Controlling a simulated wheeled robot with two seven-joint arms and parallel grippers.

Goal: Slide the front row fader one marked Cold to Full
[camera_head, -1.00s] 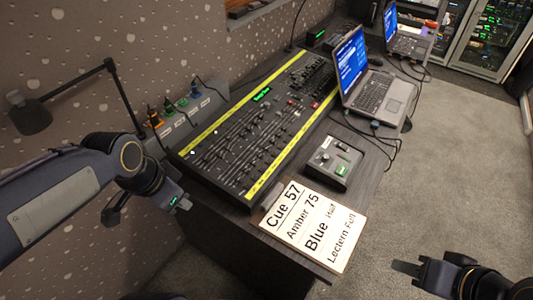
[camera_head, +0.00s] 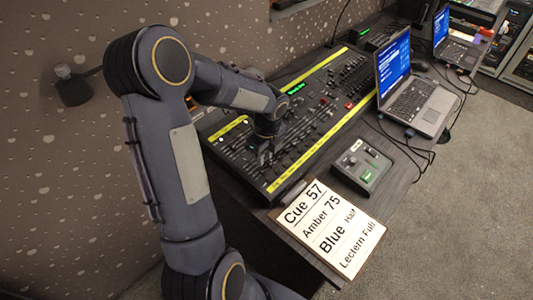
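The lighting console (camera_head: 318,107) lies on the dark desk, with yellow strips along its long edges and rows of faders. The fader marked Cold cannot be picked out; the labels are too small to read and my arm hides part of the near end. My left gripper (camera_head: 264,156) is over the near part of the console, pointing down at the faders. Its fingers are small and dark, and whether they touch a fader cannot be told. My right gripper is out of view.
A cue card (camera_head: 331,228) lies at the desk's near end. A small control box (camera_head: 361,167) sits beside the console. An open laptop (camera_head: 411,88) and another laptop (camera_head: 458,45) stand farther back. Grey floor is clear at right.

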